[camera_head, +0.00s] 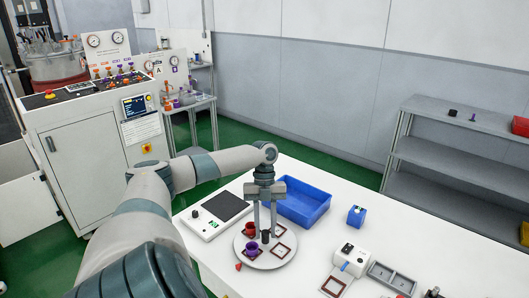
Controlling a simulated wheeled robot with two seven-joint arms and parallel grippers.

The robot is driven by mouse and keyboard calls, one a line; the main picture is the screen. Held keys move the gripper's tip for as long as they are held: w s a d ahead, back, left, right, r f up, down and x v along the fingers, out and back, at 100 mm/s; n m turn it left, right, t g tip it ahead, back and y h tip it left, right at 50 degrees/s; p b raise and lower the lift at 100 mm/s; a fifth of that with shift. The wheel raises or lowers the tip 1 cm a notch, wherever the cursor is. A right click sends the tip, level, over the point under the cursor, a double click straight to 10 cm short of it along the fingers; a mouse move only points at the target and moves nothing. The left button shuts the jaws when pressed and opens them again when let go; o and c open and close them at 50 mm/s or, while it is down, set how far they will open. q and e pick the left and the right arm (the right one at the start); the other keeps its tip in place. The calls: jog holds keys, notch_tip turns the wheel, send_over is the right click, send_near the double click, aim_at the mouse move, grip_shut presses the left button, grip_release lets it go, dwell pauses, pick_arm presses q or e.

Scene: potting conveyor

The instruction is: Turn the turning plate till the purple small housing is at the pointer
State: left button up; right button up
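The round turning plate (268,264) lies on the white table and bears several square dark-red frames. The purple small housing (252,249) stands on the plate's front-left part, near the red pointer (238,267) at the plate's front-left edge. A red housing (250,229) stands on the plate's back-left part. My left gripper (265,234) points straight down over the middle of the plate, its two fingers on either side of a dark central knob (265,238). I cannot tell whether the fingers touch the knob. My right gripper is not in view.
A blue tray (318,217) is behind the plate, and a scale-like device (205,225) is to its left. A small blue box (356,215), a white device (350,257) and a grey tray (390,278) are to the right. Grey shelves (450,155) stand beyond.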

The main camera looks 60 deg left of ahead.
pick_arm(q)
jog(key=v, duration=1.5)
jog(key=shift+r+b, duration=0.4)
jog(key=shift+b, duration=0.05)
